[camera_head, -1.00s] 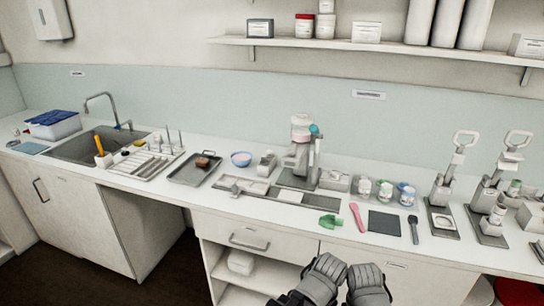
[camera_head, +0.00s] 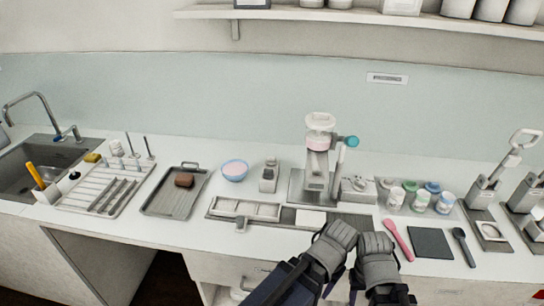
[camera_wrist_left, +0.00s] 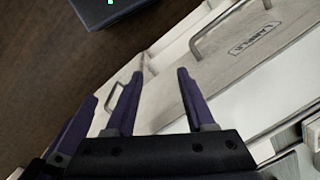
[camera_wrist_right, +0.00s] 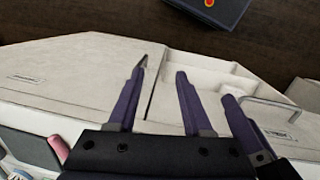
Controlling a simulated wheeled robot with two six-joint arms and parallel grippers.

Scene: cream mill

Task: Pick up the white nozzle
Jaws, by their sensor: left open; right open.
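I cannot single out the white nozzle with certainty. Small pale pieces (camera_head: 116,148) stand at the back of the white drying rack (camera_head: 72,198) at left in the head view, too small to identify. My left gripper (camera_wrist_left: 158,75) is open and empty in its wrist view. My right gripper (camera_wrist_right: 161,75) is open and empty too. In the head view both arms are close together at the counter's front edge, in front of the white-and-grey machine (camera_head: 318,165).
A grey tray (camera_head: 160,203) with a brown block, a blue-rimmed bowl (camera_head: 235,170) and a sectioned tray (camera_head: 245,210) lie on the counter. Right are jars (camera_head: 420,200), a pink spatula (camera_head: 398,238), a dark mat (camera_head: 432,243) and lever presses (camera_head: 485,190).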

